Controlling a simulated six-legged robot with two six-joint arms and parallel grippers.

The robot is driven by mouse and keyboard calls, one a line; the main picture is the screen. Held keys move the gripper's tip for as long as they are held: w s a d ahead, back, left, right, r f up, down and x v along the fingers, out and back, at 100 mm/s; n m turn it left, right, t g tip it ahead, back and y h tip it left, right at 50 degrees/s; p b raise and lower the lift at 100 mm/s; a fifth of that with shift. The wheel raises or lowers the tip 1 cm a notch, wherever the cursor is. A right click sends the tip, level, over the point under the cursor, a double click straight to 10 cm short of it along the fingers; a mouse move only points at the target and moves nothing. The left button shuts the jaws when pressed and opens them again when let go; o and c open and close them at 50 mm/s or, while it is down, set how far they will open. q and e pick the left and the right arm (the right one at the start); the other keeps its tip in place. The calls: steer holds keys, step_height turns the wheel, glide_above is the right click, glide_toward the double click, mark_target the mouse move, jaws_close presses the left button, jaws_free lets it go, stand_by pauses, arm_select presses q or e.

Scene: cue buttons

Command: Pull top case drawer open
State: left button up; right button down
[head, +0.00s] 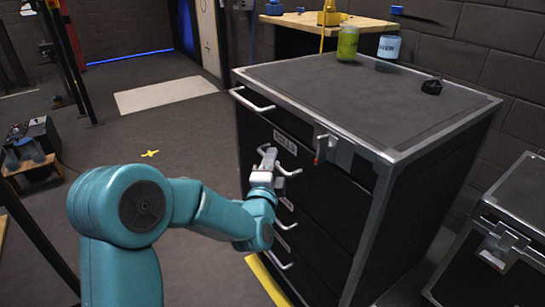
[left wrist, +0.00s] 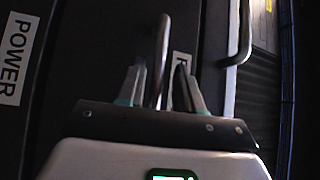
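The black case (head: 400,190) with metal edges stands right of centre in the head view, with drawers on its left-facing front. A pale handle (head: 252,100) sits at the top of that front, with more handles below it. My left gripper (head: 268,160) is at a handle (head: 289,172) beneath the upper label. In the left wrist view a handle bar (left wrist: 162,60) stands between the two fingertips (left wrist: 160,85), with gaps seen on both sides, so the gripper looks open around it. I cannot tell whether a finger touches the bar. My right gripper is not in view.
A green jar (head: 347,43), a pale blue can (head: 389,47) and a small black object (head: 432,86) stand on the case top. Another black case (head: 510,225) is at the right. The floor left of the drawers is mostly clear. A second handle (left wrist: 240,40) shows in the wrist view.

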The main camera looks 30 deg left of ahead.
arm_select(q)
steer(key=shift+w+a+f, duration=0.15)
steer(key=shift+w+f, duration=0.05)
steer(key=shift+w, duration=0.15)
steer(key=shift+s+r, duration=0.1)
steer(key=shift+r, duration=0.05)
jaws_close()
